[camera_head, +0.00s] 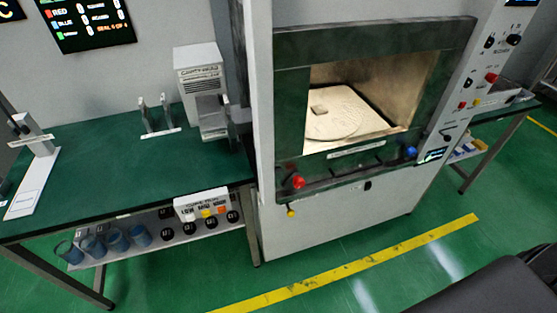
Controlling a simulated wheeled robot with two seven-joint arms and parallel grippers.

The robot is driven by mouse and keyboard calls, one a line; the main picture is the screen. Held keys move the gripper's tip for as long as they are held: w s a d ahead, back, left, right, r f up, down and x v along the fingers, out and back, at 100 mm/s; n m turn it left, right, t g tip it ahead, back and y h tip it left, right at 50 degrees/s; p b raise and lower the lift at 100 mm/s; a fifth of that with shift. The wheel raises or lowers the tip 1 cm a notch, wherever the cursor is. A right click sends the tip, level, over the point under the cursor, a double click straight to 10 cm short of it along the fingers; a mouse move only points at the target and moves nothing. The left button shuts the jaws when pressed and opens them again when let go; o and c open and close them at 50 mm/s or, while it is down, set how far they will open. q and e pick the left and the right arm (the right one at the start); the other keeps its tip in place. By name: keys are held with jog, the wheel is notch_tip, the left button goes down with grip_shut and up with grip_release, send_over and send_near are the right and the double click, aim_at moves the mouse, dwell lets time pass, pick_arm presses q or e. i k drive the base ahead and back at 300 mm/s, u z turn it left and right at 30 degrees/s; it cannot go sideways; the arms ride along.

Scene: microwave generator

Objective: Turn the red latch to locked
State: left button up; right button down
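The red latch (297,182) is a small red knob at the lower left corner of the dark frame around the microwave cavity (415,75). The picture is too small to tell which way the latch is turned. A blue knob (411,152) sits at the lower right corner of the same frame. Neither of my grippers is in view.
A tall pale panel (259,90) stands at the cavity's left side. A green-topped bench (90,165) at left holds a white box (198,65) and a metal stand; its lower shelf holds blue cups and black knobs.

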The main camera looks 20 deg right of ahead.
aim_at(295, 180)
jog(key=z, duration=0.9)
jog(key=k, duration=1.15)
jog(key=z, duration=0.55)
jog(key=i, duration=0.85)
jog(key=z, duration=0.45)
